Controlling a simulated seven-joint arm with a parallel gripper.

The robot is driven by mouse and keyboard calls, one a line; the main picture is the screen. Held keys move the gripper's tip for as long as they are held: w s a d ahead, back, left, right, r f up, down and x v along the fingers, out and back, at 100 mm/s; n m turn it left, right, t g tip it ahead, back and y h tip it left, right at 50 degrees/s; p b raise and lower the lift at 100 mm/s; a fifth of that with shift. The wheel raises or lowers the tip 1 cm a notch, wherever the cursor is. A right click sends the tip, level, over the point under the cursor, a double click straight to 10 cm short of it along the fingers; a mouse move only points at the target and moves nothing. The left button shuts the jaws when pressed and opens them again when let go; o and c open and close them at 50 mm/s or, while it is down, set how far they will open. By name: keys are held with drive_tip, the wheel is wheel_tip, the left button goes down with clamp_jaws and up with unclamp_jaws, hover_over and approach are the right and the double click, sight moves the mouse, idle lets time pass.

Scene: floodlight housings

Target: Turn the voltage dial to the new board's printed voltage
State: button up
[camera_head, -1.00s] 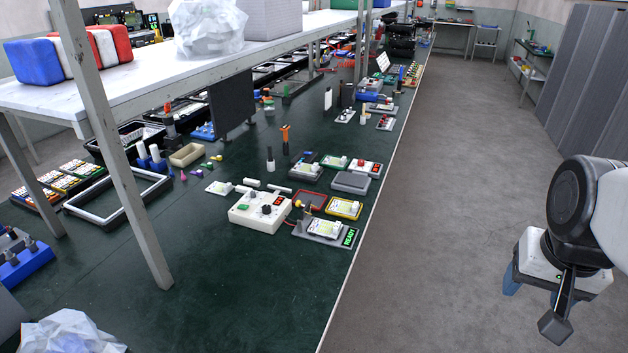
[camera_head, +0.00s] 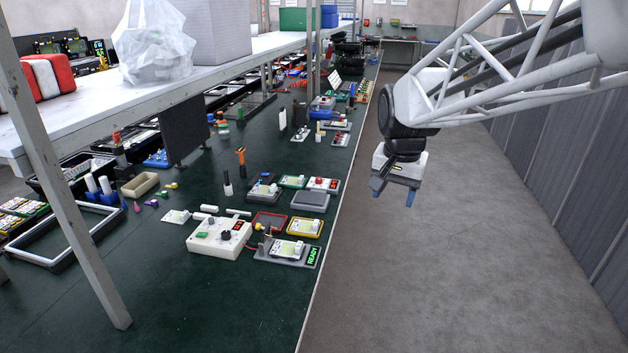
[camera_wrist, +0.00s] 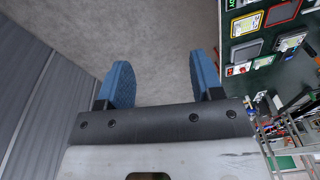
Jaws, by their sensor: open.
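A white control box (camera_head: 219,240) stands on the green bench. It has a dark round dial (camera_head: 226,236) on top, a small red display (camera_head: 237,226) and a green part at its front. The dial's setting is too small to read. Right of it, a board (camera_head: 287,249) sits on a grey fixture with a lit green READY sign (camera_head: 312,255). Another board (camera_head: 304,226) lies in a yellow-rimmed tray behind. I cannot read any printed voltage or tell which board is new. My gripper (camera_head: 394,194) is open and empty, above the floor right of the bench, well away from the box.
A red-rimmed tray (camera_head: 268,222) lies behind the fixture. A screwdriver-like orange tool (camera_head: 241,160) stands farther back. A shelf (camera_head: 220,62) with a steel post (camera_head: 70,190) overhangs the bench's left side. The front bench surface and the floor aisle (camera_head: 440,280) are clear.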

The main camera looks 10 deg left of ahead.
drive_tip(key=w+a+f, duration=0.3)
drive_tip(key=w+a, duration=0.6)
drive_tip(key=a, duration=0.3)
drive_tip(key=m+g, duration=0.2)
drive_tip(key=m, duration=0.1)
hover_over(225, 233)
drive_tip(key=shift+h, duration=0.4)
wheel_tip(225, 233, down, 23)
drive_tip(key=shift+w, duration=0.15)
drive_tip(key=shift+a+f, duration=0.25)
drive_tip(key=shift+f, duration=0.15)
drive_tip(key=shift+d+f, duration=0.2)
drive_tip(key=shift+f, duration=3.55)
